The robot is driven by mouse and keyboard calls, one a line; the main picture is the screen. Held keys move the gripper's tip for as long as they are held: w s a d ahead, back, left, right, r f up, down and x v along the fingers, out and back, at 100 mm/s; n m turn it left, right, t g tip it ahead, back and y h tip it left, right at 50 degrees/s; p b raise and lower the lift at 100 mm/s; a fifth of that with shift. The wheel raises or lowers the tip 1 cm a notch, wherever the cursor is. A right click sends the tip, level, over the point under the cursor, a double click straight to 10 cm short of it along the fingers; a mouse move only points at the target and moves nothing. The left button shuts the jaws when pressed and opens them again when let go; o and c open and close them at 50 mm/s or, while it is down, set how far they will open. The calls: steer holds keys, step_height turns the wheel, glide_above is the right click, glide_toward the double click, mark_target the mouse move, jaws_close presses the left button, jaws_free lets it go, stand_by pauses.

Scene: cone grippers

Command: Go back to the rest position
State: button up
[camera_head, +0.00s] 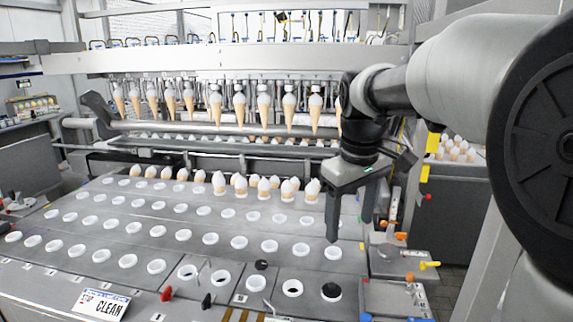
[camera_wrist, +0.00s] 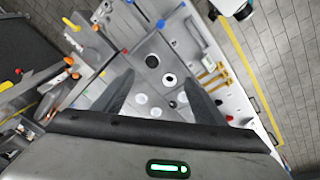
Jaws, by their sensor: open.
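My gripper (camera_head: 350,225) hangs from my arm at the right of the head view, fingers pointing down over the right end of the holed plate (camera_head: 180,215). Its two fingers are apart, with nothing between them. In the wrist view my gripper (camera_wrist: 158,92) also shows open and empty, with the plate (camera_wrist: 195,45) and a few of its white-ringed holes below. The gap between the fingertips and the plate is hard to judge.
A row of ice cream cones (camera_head: 265,188) stands at the plate's back. More cones (camera_head: 264,105) hang from the machine behind. Orange and yellow levers (camera_head: 428,265) sit at the right edge. A "CLEAN" sign (camera_head: 103,303) lies at front left. Tiled floor (camera_wrist: 285,60) is clear beyond the machine.

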steer(key=s+m+t+p, duration=0.3)
steer(key=s+m, duration=0.3)
steer(key=s, duration=1.4)
steer(key=shift+d+r+p, duration=0.15)
steer(key=shift+r+p, duration=0.3)
steer(key=shift+p, duration=0.05)
